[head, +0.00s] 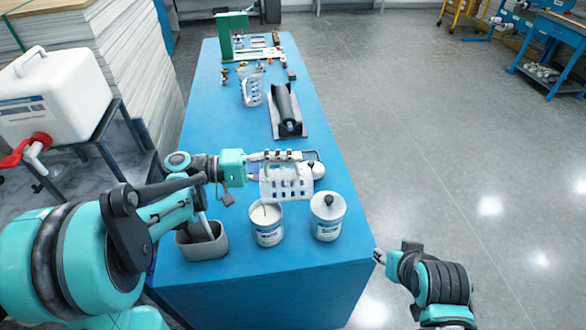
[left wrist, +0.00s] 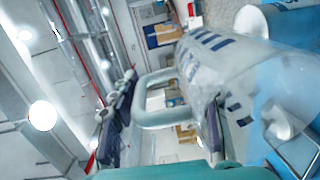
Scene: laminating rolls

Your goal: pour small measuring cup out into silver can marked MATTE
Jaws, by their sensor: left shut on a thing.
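The clear small measuring cup (head: 287,184) with blue marks is in my left gripper (head: 284,155), which is shut on its handle (left wrist: 157,100). The cup is tilted, above and just behind the white-and-silver open can (head: 268,228) with pale contents. The cup's wall also shows in the left wrist view (left wrist: 215,62). No stream is visible between cup and can. The can's blue label is too small to read surely. My right gripper (head: 378,256) is off the table's right edge, away from the cup; its finger opening is unclear.
Farther back on the blue table (head: 225,120) are a black roller (head: 286,108) and a larger clear jug (head: 252,89).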

